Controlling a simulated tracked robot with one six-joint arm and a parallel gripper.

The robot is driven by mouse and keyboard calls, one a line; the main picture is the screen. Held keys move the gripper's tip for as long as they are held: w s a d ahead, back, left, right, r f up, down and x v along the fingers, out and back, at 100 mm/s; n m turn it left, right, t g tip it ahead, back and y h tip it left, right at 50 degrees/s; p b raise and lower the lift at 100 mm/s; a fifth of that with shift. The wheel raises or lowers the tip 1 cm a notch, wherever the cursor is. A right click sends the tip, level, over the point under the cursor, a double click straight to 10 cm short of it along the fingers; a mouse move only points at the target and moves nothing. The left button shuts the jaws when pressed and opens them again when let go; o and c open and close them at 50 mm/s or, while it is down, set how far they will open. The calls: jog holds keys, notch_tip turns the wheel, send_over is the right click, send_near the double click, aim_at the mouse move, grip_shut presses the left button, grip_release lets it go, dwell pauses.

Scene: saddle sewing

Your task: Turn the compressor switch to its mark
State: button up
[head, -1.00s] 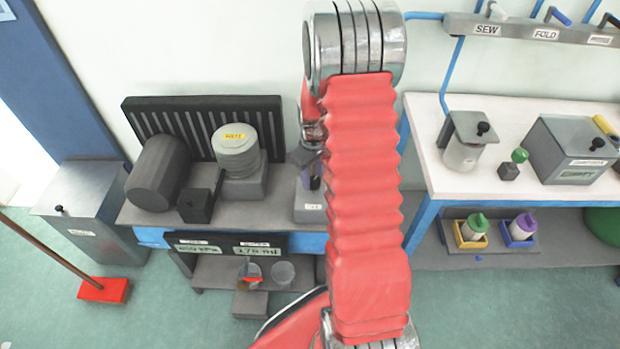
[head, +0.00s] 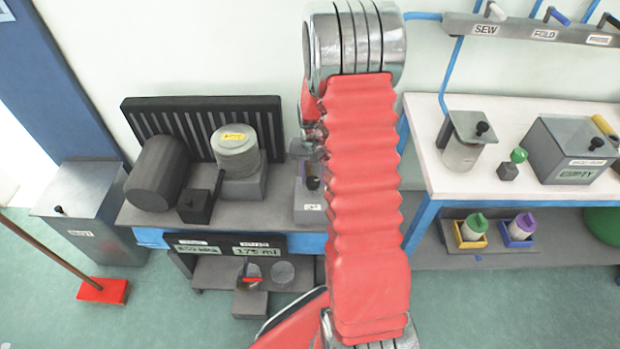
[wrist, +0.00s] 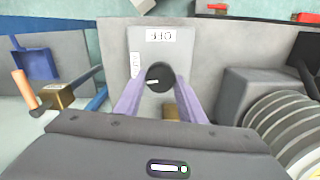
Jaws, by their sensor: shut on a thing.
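The compressor switch is a round dark knob (wrist: 160,77) on a light grey plate (wrist: 145,48) in the wrist view. A white pointer line on the knob points left and slightly down. An upside-down label that seems to read OFF (wrist: 160,35) is above the knob, and a sideways label (wrist: 136,65), too small to read, is at its left. My gripper (wrist: 160,92) has its two purple fingers shut on the knob, one on each side. In the head view the switch box (head: 308,208) shows beside my red arm, which hides part of it and most of my gripper.
A white table (head: 450,180) is at the right. A broom (head: 102,291) is at the lower left.

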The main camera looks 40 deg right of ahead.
aim_at(313, 180)
jog(key=shift+s+a+f+m, duration=0.15)
jog(key=shift+a+m, duration=0.05)
jog(key=shift+m, duration=0.6)
jog(key=o, duration=0.7)
jog(key=shift+c, duration=0.2)
jog(key=o, duration=0.4)
jog(key=shift+d, duration=0.1)
notch_tip(313, 180, up, 14)
jog(key=shift+f, duration=0.1)
